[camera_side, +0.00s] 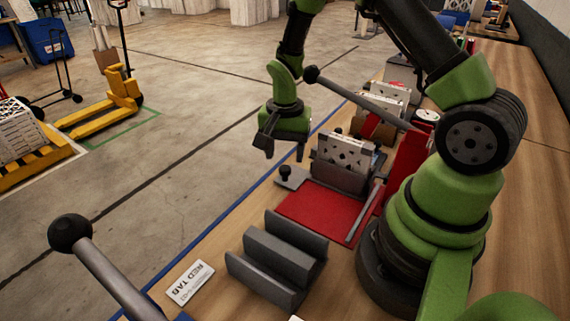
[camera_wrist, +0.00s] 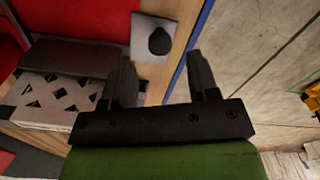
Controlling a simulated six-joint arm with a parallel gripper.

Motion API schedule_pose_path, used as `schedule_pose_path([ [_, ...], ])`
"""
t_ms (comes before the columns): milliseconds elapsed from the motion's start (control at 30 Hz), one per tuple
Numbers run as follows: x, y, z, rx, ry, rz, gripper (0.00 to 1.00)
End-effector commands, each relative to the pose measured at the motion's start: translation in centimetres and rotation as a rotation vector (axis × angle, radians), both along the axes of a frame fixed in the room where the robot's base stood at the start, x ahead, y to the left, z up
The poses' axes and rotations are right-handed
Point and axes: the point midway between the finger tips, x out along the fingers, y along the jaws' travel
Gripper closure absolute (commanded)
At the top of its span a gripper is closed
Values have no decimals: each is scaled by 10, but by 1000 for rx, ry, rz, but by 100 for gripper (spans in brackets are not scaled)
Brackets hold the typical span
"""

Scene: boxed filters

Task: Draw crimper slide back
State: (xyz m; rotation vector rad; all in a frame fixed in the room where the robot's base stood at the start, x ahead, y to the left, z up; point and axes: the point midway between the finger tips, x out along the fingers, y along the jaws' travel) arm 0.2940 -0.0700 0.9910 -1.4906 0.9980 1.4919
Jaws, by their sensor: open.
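The crimper slide seems to be the grey plate with a black ball knob (camera_side: 286,172) at the blue-edged side of the bench. The plate and knob also show near the top middle of the wrist view (camera_wrist: 158,42). My gripper (camera_side: 283,146) is open and empty, fingers pointing down, above and near the knob in the side view. In the wrist view its two fingers (camera_wrist: 160,72) stand apart, with the knob beyond the gap between them. A white filter with dark diamond cut-outs (camera_side: 345,151) stands in a grey holder (camera_side: 342,178) beside the plate.
A red mat (camera_side: 312,208) lies before the holder, with a grey bar along its right side. A grey slotted rack (camera_side: 262,267) and a RED TAG card (camera_side: 190,283) are nearer the camera. More boxed filters (camera_side: 385,97) stand behind. Ball-ended levers rise in the foreground and behind my gripper.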

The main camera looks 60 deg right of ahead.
Motion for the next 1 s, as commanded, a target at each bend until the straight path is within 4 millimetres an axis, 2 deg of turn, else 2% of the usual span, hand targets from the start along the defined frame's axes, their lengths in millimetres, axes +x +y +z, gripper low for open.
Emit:
schedule_pose_path([
  [100,-1,0,-20,1,5,1,45],
  [233,0,0,-33,1,0,0,45],
  [600,0,0,-40,1,-2,1,45],
  [833,0,0,-40,0,-1,1,98],
  [1000,0,2,-40,0,-1,2,100],
])
